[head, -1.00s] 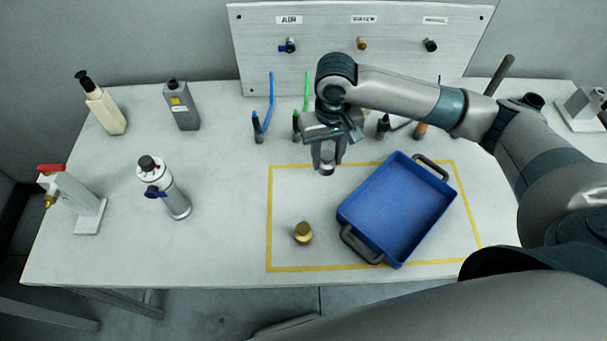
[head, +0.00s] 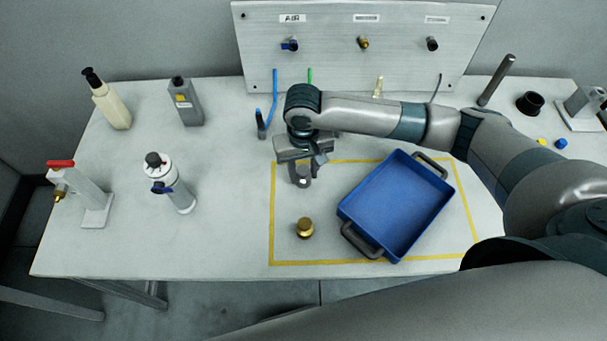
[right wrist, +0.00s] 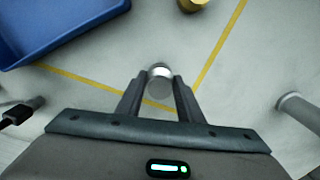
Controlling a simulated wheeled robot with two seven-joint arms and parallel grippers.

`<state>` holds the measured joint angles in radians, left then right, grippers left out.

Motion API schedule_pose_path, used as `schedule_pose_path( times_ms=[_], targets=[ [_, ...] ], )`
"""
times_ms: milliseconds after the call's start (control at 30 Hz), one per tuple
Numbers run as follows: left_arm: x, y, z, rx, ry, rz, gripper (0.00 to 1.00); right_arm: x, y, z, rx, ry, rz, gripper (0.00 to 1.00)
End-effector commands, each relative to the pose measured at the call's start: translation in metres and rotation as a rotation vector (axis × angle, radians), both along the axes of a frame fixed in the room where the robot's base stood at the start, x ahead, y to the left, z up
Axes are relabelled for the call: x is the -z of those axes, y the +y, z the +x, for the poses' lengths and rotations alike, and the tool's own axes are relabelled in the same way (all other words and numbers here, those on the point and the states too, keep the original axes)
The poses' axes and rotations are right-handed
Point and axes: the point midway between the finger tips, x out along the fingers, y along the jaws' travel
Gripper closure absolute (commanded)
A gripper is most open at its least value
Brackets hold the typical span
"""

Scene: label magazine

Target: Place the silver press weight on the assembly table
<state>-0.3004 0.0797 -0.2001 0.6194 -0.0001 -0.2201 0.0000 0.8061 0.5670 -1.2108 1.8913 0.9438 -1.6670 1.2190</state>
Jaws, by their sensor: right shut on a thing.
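The silver press weight (head: 303,183) is a small round metal piece between the fingertips of my right gripper (head: 302,174). In the right wrist view the weight (right wrist: 160,78) shows between the two fingers of the shut gripper (right wrist: 158,90). The gripper points down over the back left corner of the yellow outline on the assembly table (head: 225,225). How far the weight is above the table I cannot tell. My left gripper is not in view.
A brass weight (head: 305,228) stands inside the outline, just nearer than my gripper. A blue tray (head: 398,205) with dark handles is to the right. A white canister (head: 172,185) stands to the left. An upright panel (head: 335,55) closes the back.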

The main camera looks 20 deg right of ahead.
Motion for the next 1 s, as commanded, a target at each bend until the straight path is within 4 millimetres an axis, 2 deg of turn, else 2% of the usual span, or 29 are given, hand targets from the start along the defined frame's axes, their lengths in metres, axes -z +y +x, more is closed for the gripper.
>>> schedule_pose_path(
  times_ms=[233, 633, 667, 700, 1000],
  targets=[
    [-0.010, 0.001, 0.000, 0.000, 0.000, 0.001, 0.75, 0.023, 0.000, 0.000, 0.000, -0.001, 0.000, 0.99],
    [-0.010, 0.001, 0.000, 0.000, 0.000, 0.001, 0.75, 0.027, 0.000, 0.000, 0.000, 0.000, 0.000, 0.99],
    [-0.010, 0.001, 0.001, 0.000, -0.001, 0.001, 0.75, 0.027, 0.000, 0.000, 0.000, 0.000, 0.000, 0.59],
    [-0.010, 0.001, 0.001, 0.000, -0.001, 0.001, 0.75, 0.027, 0.000, 0.000, 0.000, 0.000, 0.000, 0.50],
    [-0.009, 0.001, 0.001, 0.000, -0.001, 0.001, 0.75, 0.027, 0.000, 0.000, 0.000, -0.001, 0.000, 0.48]
  ],
)
